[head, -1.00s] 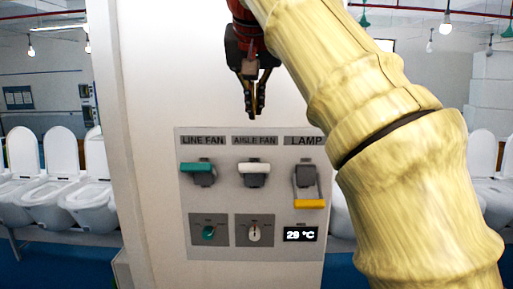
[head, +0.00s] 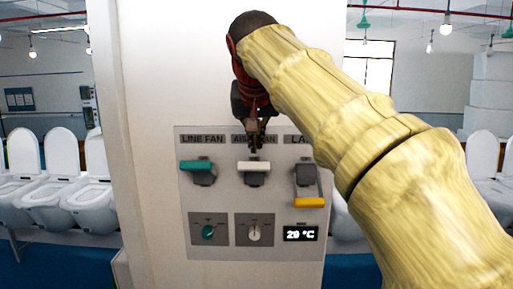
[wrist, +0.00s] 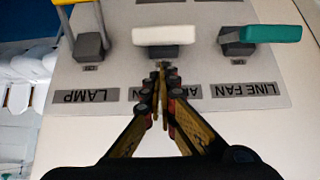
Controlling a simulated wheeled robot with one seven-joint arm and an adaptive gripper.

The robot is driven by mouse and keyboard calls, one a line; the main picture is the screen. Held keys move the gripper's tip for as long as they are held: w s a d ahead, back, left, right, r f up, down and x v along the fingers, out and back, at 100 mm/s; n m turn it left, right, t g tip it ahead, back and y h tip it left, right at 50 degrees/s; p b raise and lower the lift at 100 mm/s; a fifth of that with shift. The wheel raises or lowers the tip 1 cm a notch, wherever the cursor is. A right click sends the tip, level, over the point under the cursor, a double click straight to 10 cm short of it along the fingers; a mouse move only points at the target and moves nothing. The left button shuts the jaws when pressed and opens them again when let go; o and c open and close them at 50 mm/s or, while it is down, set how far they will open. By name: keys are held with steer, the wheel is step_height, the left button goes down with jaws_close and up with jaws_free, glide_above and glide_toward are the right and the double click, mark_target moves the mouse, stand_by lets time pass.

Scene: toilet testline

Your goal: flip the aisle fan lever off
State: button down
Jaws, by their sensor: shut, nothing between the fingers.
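The aisle fan lever has a white handle (head: 254,166) on a dark grey base, in the middle of the panel's top row in the head view. It is up, with the handle standing at the top of its base. In the wrist view, which is upside down, the white handle (wrist: 163,35) lies just beyond my fingertips. My gripper (head: 255,150) is shut and empty, pointing down in front of the AISLE FAN label, just above the white handle. In the wrist view my fingertips (wrist: 161,66) come close to the handle; I cannot tell whether they touch it.
The green line fan lever (head: 196,166) is up on the left. The yellow lamp lever (head: 309,202) is down on the right. Two dials (head: 208,232) and a 29 °C display (head: 300,234) sit below on the grey panel (head: 222,252). Toilets stand behind the wall.

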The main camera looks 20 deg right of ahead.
steer(key=shift+s+a+f, duration=0.15)
steer(key=shift+s+f, duration=0.25)
steer(key=shift+s, duration=0.1)
steer(key=shift+w+f, duration=0.15)
steer(key=shift+f, duration=0.05)
steer(key=shift+f+b, duration=0.15)
steer(key=shift+b, duration=0.3)
